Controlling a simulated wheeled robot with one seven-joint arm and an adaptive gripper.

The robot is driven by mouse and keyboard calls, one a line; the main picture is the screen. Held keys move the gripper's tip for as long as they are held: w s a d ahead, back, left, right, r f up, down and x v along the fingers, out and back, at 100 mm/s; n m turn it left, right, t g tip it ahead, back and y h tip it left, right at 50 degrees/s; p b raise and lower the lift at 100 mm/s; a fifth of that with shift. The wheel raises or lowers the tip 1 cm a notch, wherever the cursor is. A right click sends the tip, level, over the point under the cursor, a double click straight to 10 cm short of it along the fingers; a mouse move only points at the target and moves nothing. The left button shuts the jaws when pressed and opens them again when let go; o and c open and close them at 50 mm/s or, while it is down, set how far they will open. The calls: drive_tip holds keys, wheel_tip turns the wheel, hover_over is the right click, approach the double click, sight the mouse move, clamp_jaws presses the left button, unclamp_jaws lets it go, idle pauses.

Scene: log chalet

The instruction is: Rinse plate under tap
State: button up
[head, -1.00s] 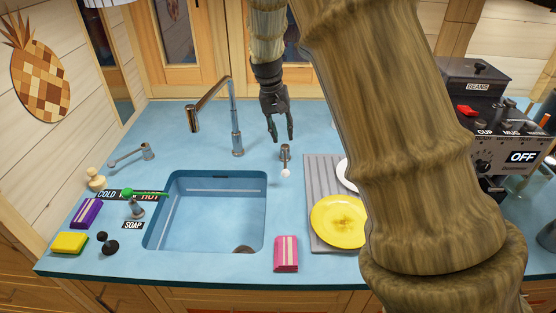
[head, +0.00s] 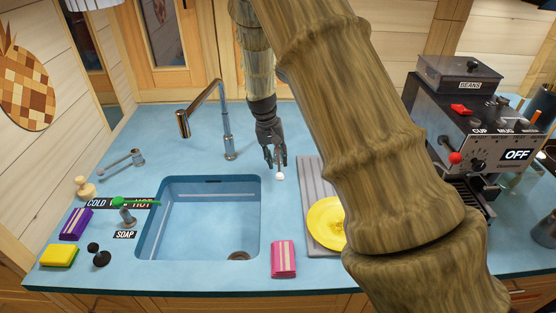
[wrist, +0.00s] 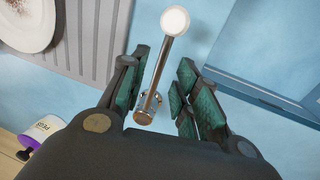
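A pale dish (wrist: 28,18) with a brown mark shows at the wrist view's upper left corner. The chrome tap (head: 228,130) stands behind the sink (head: 200,220), its spout pointing left; no water shows. My gripper (head: 276,163) is open, right of the tap. A chrome lever with a white ball (head: 279,177) is at its fingertips. In the wrist view, this lever (wrist: 158,72) lies between the parted fingers (wrist: 165,90); contact is unclear.
A pink packet (head: 284,259) lies right of the sink. Left are a purple packet (head: 75,223), a yellow sponge (head: 60,255), a soap dispenser (head: 127,215) and another chrome lever (head: 125,158). A coffee machine (head: 480,130) stands right. The sink holds no dishes.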

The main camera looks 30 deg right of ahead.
drive_tip(key=shift+s+d+f, duration=0.1)
drive_tip(key=shift+d+f, duration=0.1)
drive_tip(key=shift+f, duration=0.95)
clamp_jaws()
